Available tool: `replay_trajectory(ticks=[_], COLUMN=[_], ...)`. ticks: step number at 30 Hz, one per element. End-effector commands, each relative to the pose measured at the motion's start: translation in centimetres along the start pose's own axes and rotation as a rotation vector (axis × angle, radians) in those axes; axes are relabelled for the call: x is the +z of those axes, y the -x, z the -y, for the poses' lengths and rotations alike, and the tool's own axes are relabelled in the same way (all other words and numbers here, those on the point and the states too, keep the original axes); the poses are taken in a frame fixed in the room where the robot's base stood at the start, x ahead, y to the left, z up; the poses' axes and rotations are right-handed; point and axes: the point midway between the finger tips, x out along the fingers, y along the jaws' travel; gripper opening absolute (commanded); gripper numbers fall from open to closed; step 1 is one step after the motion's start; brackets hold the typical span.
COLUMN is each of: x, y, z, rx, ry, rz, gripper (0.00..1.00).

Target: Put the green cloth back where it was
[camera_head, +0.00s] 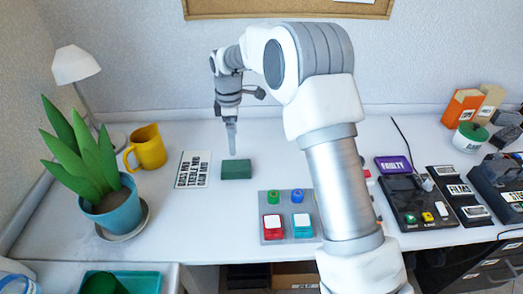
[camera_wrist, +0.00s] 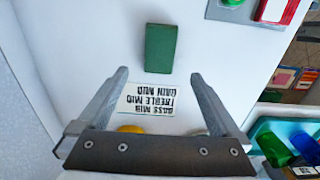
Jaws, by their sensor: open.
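The green cloth (camera_head: 236,169) looks like a small flat dark-green block. It lies on the white table, right of a printed card (camera_head: 193,169). It also shows in the wrist view (camera_wrist: 160,48), just beyond my fingertips and between their lines. My gripper (camera_head: 231,152) points down behind the cloth in the head view, close to it. In the wrist view my gripper (camera_wrist: 160,75) is open, its two fingers well apart, with nothing between them. I cannot tell its exact height above the table.
A grey panel (camera_head: 261,235) with coloured blocks lies right of the cloth. A yellow mug (camera_head: 149,148) and a potted plant (camera_head: 115,213) stand left. A teal tray (camera_head: 145,282) with green items sits at the front left. Black devices (camera_head: 420,203) fill the right side.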

Motion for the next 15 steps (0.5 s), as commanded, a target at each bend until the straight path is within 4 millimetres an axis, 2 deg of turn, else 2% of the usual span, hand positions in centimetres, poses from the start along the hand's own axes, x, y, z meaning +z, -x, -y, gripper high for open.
replay_trajectory(ticks=[4, 7, 11, 15], x=[0.2, 1.0, 2.9, 5.4], y=[0.5, 2.2, 6.2, 10.5], z=[0.1, 0.7, 2.5, 5.4], rx=[0.005, 0.023, 0.068, 0.122], ry=[-0.011, -0.057, -0.177, -0.341], rz=[0.0, -0.001, -0.007, -0.021], gripper=[1.0, 1.0, 1.0, 1.0])
